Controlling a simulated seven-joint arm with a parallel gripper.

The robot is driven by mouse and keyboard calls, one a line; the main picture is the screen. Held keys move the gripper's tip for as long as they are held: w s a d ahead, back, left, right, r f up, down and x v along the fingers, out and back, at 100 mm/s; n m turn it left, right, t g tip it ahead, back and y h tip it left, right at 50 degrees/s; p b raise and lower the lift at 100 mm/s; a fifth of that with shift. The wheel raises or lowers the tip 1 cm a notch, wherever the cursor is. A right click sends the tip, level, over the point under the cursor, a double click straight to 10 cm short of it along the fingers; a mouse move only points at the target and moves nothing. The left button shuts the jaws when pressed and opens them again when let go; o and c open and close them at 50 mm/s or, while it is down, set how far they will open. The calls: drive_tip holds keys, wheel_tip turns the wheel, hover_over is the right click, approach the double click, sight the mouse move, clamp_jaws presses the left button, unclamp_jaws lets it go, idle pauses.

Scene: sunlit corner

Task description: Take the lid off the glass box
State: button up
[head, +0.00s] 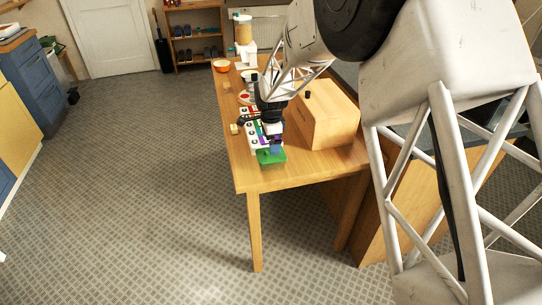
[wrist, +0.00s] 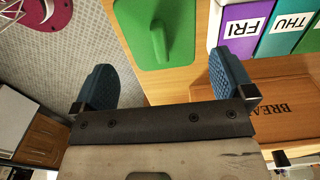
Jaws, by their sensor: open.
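A green lid (wrist: 130,22) with a raised green handle (wrist: 176,40) lies at the top of the wrist view. In the head view the green lid (head: 271,158) is near the table's front end. The glass box's walls cannot be made out in either view. My gripper (wrist: 162,62) is open and empty, its two blue fingers spread wide. The handle lies beyond the fingertips in the picture, between their two sides, with no visible contact. In the head view my gripper (head: 273,143) hides part of the area by the lid.
A pill organizer with purple, teal and green FRI and THU compartments (wrist: 245,25) stands right of the lid in the wrist view. A wooden bread box (head: 331,114) stands to the right on the table (head: 300,174).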

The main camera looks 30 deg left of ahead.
idle(0.3)
drive_tip(key=shift+f, duration=2.55)
drive_tip(key=shift+c, duration=0.5)
drive_tip(key=c, duration=0.5)
drive_tip(key=shift+r, duration=0.1)
drive_tip(key=shift+r, duration=0.7)
wheel_tip(320, 180, up, 2)
drive_tip(key=shift+r, duration=0.1)
drive_tip(key=s+d+r, duration=0.1)
drive_tip(key=s+d, duration=1)
drive_tip(key=shift+s, duration=0.3)
